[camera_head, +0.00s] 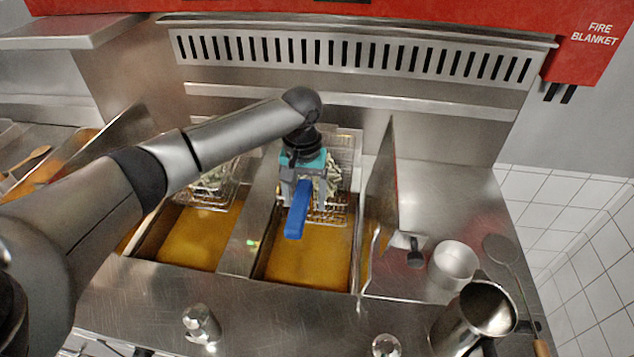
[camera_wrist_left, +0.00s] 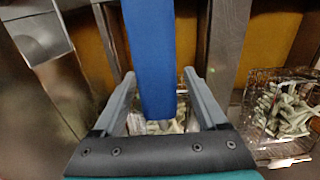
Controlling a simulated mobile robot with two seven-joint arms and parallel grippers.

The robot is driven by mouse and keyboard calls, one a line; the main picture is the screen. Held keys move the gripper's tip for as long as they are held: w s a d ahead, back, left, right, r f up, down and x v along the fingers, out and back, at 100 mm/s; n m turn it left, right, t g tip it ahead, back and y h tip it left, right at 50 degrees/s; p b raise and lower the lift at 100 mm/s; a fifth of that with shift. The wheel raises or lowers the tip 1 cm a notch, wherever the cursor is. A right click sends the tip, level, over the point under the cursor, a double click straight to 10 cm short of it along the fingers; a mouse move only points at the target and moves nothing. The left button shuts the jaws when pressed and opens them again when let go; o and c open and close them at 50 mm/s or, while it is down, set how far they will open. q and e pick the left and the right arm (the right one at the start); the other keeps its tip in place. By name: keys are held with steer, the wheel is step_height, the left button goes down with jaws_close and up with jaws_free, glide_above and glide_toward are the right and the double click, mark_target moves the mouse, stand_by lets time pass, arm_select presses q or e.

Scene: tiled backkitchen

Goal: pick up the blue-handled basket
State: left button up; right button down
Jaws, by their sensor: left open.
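The blue-handled basket (camera_head: 342,150) is a wire mesh basket in the right fryer vat, with pale food in it. Its blue handle (camera_head: 297,212) points toward the front over the amber oil. In the left wrist view the blue handle (camera_wrist_left: 150,50) runs between the two fingers, with a gap on each side. My left gripper (camera_head: 297,192) is open around the handle near its basket end, and it hides part of the basket. Below the fingers (camera_wrist_left: 160,76) some pale food shows. My right gripper is in neither view.
Another wire basket (camera_head: 212,182) with food hangs in the left vat; it also shows in the left wrist view (camera_wrist_left: 283,112). An upright metal panel (camera_head: 381,190) stands right of the vat.

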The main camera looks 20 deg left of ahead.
arm_select(q)
steer(key=shift+f, duration=0.35)
steer(key=shift+c, duration=0.2)
jaws_close()
steer(key=shift+w+r, duration=0.1)
steer(key=shift+r, duration=0.05)
stand_by(0.8)
